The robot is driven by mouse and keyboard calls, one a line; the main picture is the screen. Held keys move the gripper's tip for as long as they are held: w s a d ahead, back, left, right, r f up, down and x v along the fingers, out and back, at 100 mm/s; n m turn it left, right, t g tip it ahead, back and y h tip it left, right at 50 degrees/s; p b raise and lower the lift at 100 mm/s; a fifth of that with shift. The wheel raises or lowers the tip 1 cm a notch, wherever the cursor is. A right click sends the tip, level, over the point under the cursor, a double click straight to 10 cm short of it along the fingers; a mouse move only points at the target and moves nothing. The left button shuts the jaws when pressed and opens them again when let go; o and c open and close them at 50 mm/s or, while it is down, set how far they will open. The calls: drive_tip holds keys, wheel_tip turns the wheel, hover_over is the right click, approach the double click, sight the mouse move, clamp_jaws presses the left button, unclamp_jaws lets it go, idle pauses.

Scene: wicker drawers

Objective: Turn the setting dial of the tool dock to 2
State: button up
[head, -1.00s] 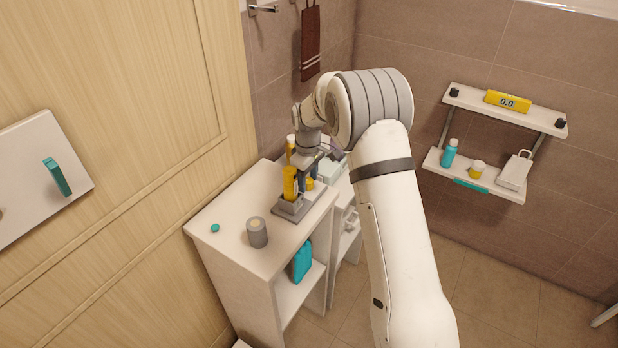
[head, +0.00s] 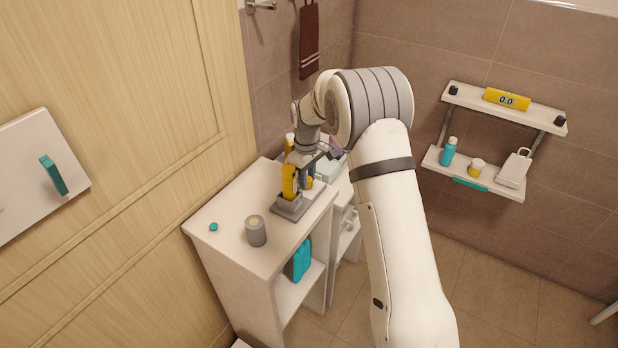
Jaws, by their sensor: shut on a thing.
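The tool dock (head: 290,208) is a grey base on top of the white cabinet, with an upright yellow tool (head: 289,182) standing in it. A yellow bottle with a white cap shows behind the tool. My gripper (head: 310,174) is low over the back right part of the dock, beside the yellow tool. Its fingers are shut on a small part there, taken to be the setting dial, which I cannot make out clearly. The dial's marks and its setting cannot be read from here. A bit of yellow shows by the fingertips.
A grey cylinder (head: 256,230) and a small teal disc (head: 213,227) stand on the cabinet top (head: 235,205). A teal container (head: 299,260) is on the shelf below. A wall rack (head: 475,178) with bottles is at right. The front left of the top is mostly clear.

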drive_tip(key=m+b, duration=0.1)
drive_tip(key=m, duration=0.2)
drive_tip(key=shift+m+b, duration=0.3)
drive_tip(key=shift+m, duration=0.1)
drive_tip(key=shift+m+b, duration=0.55)
drive_tip(key=shift+m, duration=1.35)
drive_tip(key=o, duration=1)
drive_tip(key=shift+r, duration=0.1)
wheel_tip(320, 180, up, 7)
drive_tip(key=shift+r+b, duration=0.2)
drive_tip(key=shift+b, duration=0.3)
drive_tip(key=shift+r, duration=0.1)
